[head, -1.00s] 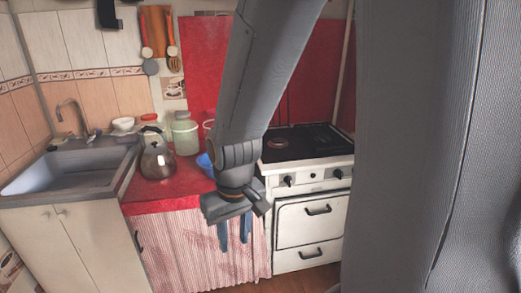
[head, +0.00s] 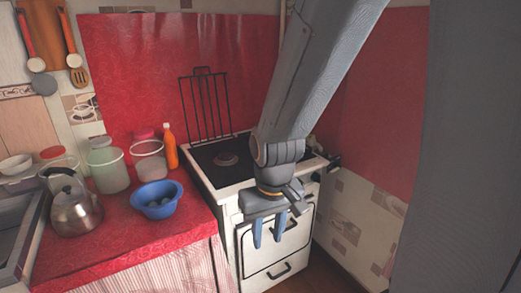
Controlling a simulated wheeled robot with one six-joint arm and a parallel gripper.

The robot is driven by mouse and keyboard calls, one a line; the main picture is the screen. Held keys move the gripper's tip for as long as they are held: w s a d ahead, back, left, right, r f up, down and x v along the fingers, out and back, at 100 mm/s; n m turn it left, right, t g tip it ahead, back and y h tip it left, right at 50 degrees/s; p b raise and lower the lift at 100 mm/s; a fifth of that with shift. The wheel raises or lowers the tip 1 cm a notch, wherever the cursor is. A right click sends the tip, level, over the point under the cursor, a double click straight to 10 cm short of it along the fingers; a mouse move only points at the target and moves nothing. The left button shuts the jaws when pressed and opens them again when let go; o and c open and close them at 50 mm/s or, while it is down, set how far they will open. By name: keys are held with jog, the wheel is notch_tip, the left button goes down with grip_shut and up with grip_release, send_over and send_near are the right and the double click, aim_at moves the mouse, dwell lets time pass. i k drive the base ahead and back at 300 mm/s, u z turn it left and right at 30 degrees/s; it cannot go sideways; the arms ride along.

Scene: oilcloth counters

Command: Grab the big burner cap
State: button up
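A round burner with a dark reddish cap (head: 227,158) sits on the black top of the white stove (head: 208,182). I cannot tell whether it is the big cap. My gripper (head: 268,242) hangs in front of the stove, below the level of its top, with its two blue-grey fingers pointing down. The fingers are apart with nothing between them, and the gripper does not touch the cap. My arm hides the right part of the stove top, so any other burners there are hidden.
A black grate (head: 206,108) stands upright at the back of the stove. Left on the red counter (head: 120,238) are a blue bowl (head: 158,209) with small items in it, an orange bottle (head: 170,147), jars (head: 110,172) and a kettle (head: 75,212). A tiled wall (head: 350,220) bounds the right.

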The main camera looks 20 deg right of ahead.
aim_at(224, 156)
jog(key=z, duration=0.2)
jog(key=i, duration=1.2)
jog(key=u, duration=0.55)
